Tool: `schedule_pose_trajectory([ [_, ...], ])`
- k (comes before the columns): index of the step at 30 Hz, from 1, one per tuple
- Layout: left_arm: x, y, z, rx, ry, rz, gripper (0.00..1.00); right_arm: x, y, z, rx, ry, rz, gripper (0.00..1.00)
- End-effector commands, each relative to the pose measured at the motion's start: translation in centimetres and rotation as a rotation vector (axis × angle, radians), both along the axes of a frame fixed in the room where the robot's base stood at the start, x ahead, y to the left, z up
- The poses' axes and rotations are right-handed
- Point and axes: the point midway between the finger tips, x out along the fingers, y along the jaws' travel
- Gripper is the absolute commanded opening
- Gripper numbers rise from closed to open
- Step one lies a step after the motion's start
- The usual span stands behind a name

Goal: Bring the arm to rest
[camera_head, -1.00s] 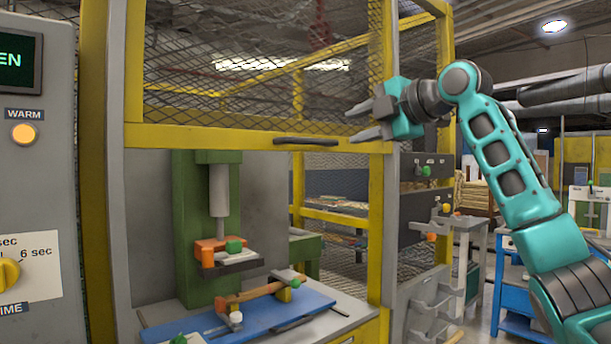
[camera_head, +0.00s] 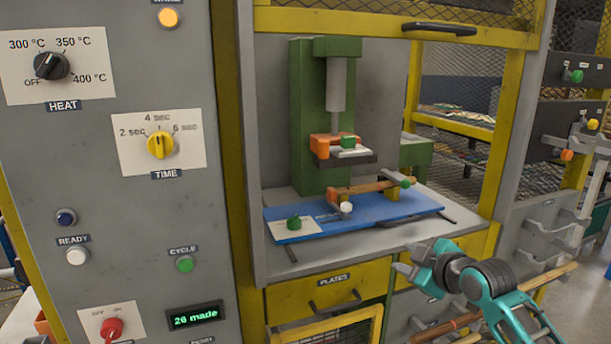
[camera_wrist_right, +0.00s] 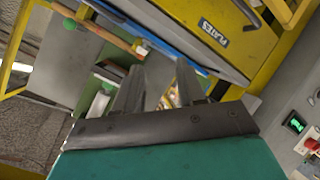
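My right gripper (camera_head: 408,262) shows at the lower right of the head view, in front of the press cabinet and just right of the plates drawer (camera_head: 335,297). In the right wrist view its two fingers (camera_wrist_right: 158,88) stand apart with nothing between them. The plates drawer also shows there, beyond the fingers (camera_wrist_right: 215,40). The arm comes in from the lower right. My left gripper is in neither current view.
The press (camera_head: 318,120) stands over a blue plate (camera_head: 375,208) bearing a wooden rod (camera_head: 372,187). The mesh guard's handle (camera_head: 440,28) is above the opening. A control panel (camera_head: 120,220) stands left. Wooden rods (camera_head: 535,284) and grey bins (camera_head: 535,235) are at right.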

Motion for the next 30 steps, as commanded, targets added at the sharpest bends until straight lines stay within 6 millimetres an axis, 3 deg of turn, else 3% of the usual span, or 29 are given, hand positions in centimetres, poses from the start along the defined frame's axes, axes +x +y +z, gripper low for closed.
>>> schedule_pose_trajectory([
  [1,0.0,0.0,0.0,0.0,0.001,0.0,0.43,-1.6,0.6,-3.0,0.044,0.035,-0.021,0.4],
  [6,-0.1,0.0,0.0,0.0,0.002,0.0,0.43,-7.4,2.0,-10.7,0.192,0.118,-0.115,0.4],
  [9,-0.1,0.0,0.0,-0.001,0.002,0.0,0.43,-11.3,2.6,-14.5,0.276,0.166,-0.175,0.4],
  [15,-0.1,0.0,-0.1,0.0,0.002,0.001,0.43,-20.1,3.3,-20.3,0.432,0.253,-0.309,0.4],
  [22,-0.1,0.0,0.0,0.0,0.002,0.001,0.43,-28.5,3.3,-23.5,0.557,0.32,-0.439,0.4],
  [25,-0.1,0.0,0.0,0.0,0.002,0.001,0.43,-30.4,3.2,-23.9,0.585,0.334,-0.472,0.4],
  [30,-0.1,0.0,0.0,0.0,0.002,0.001,0.43,-31.5,3.2,-24.1,0.601,0.339,-0.488,0.4],
])
